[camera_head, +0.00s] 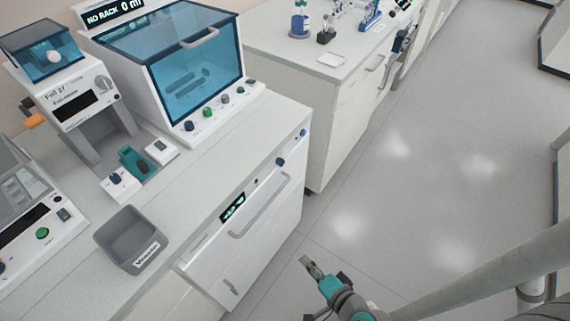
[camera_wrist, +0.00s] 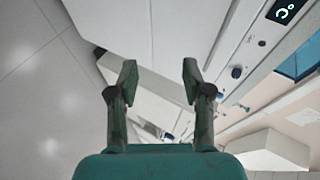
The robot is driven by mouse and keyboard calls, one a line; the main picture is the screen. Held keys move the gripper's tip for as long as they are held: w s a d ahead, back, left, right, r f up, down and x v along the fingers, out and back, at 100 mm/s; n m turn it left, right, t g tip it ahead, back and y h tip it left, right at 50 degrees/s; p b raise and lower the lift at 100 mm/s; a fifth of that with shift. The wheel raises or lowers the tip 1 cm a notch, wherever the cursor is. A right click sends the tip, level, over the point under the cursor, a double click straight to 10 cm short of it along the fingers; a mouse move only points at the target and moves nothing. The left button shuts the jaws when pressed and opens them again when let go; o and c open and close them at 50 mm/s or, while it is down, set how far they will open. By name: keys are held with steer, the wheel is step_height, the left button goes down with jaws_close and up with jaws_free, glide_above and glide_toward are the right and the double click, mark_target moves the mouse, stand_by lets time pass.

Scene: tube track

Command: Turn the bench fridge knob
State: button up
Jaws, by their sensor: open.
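The bench fridge (camera_head: 275,215) is a white front built in under the bench, with a long bar handle (camera_head: 262,208) and a small lit display (camera_head: 233,208). Two dark blue knobs, one (camera_head: 281,161) and another (camera_head: 302,132), sit along its top strip toward the far end. In the wrist view a blue knob (camera_wrist: 236,72) shows right of the fingers, on the strip with the lit display (camera_wrist: 283,11). My gripper (camera_head: 309,266) is open and empty over the aisle, in front of the fridge and apart from it. Its two fingers (camera_wrist: 159,80) are spread in the wrist view.
A grey bin (camera_head: 103,238) stands on the bench near its front edge. A blue-windowed cabinet (camera_head: 180,125) and a dispenser-like machine (camera_head: 75,115) stand behind it. A second bench (camera_head: 335,130) with glassware lies farther along. The grey floor (camera_head: 400,170) to the right is clear.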

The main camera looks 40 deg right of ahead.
steer(key=w+d+m+y, duration=0.1)
steer(key=w+d+m, duration=0.2)
steer(key=w, duration=0.3)
steer(key=m+t+y, duration=0.5)
glide_toward(283, 164)
steer(key=x, duration=0.9)
steer(key=shift+w, duration=0.25)
jaws_close()
